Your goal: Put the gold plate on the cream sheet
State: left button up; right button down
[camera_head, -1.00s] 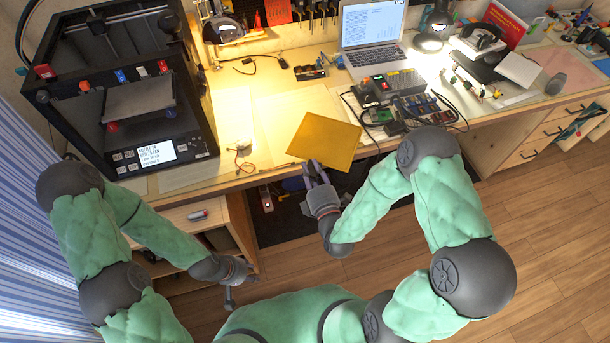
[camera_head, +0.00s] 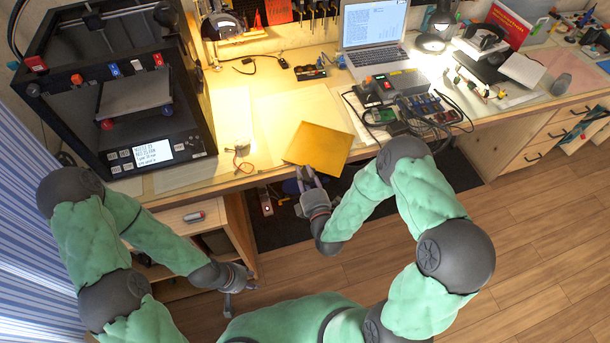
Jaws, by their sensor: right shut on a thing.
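The gold plate (camera_head: 319,148) is a flat square near the front edge of the workbench, in the head view. My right gripper (camera_head: 307,178) is shut on the plate's near edge. The cream sheet (camera_head: 286,112) lies flat on the bench behind the plate, and the plate covers part of it in the picture. I cannot tell whether the plate touches the sheet or is above it. My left gripper (camera_head: 238,286) hangs low in front of the bench, away from the plate, with its fingers apart and nothing between them.
A black 3D printer (camera_head: 140,90) stands on the left of the bench. Right of the sheet are a wired electronics box (camera_head: 392,88) and cables. A laptop (camera_head: 372,28) and a lit lamp (camera_head: 432,40) stand behind. A small wired part (camera_head: 242,152) lies left of the plate.

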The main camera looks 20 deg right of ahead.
jog(key=shift+f, duration=0.15)
jog(key=c, duration=1.1)
grip_release()
jog(key=shift+c, duration=0.2)
jog(key=shift+o, duration=0.4)
